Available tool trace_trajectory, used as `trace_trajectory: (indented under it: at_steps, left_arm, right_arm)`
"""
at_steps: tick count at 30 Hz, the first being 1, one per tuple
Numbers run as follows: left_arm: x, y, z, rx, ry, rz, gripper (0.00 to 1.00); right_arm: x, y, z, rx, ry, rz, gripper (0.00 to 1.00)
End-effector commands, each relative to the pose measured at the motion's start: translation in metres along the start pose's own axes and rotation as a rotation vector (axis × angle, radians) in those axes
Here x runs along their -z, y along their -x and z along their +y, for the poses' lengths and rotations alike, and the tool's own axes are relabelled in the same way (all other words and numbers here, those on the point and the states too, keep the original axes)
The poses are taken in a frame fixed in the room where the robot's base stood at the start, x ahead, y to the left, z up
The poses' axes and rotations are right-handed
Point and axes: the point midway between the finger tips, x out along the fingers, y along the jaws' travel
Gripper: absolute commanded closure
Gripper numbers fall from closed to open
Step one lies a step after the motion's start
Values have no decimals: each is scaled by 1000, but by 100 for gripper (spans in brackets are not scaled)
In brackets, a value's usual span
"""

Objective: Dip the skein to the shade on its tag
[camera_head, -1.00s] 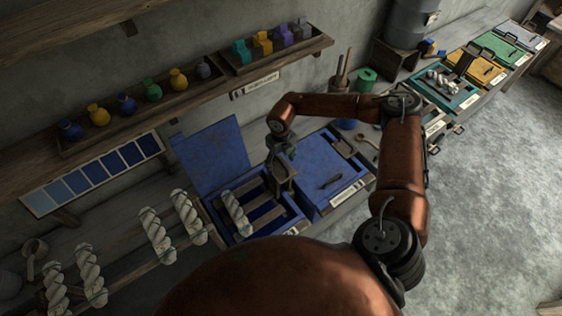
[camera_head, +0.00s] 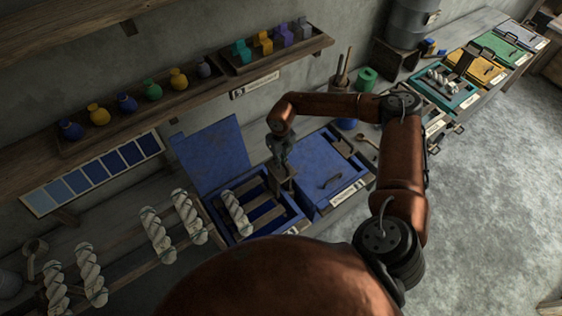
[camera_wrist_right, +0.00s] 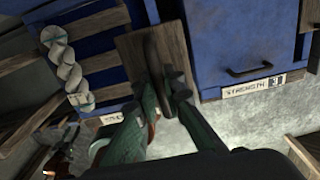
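A white twisted skein (camera_head: 236,213) lies on the slats over the open blue vat (camera_head: 262,238); it also shows in the right wrist view (camera_wrist_right: 65,68). I cannot make out a shade on any tag of it. My right gripper (camera_head: 283,162) is over a wooden block (camera_head: 285,184) at the vat's right side. In the right wrist view, the fingers of my right gripper (camera_wrist_right: 163,90) point at a dark upright grip on the wooden block (camera_wrist_right: 130,52); whether they press on it is unclear. My left gripper is not in the head view.
A lidded blue vat (camera_head: 318,163) with a strength label (camera_head: 349,193) stands to the right. Several white skeins (camera_head: 158,236) hang at the left. Coloured jars (camera_head: 127,103) line the shelf.

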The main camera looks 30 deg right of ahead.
Motion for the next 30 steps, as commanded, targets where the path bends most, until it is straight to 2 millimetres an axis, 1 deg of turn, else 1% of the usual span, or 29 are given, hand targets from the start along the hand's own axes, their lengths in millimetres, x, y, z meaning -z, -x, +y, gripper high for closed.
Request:
trace_trajectory:
  at_steps: [1, 3, 11, 30]
  left_arm:
    - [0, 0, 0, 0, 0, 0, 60]
    - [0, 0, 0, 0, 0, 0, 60]
    - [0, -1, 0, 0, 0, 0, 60]
    - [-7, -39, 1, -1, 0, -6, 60]
  right_arm:
    - [0, 0, 0, -1, 0, 0, 96]
    - [0, 0, 0, -1, 0, 0, 100]
    - [0, -2, 0, -1, 0, 0, 100]
    - [0, -63, 1, -1, 0, 2, 100]
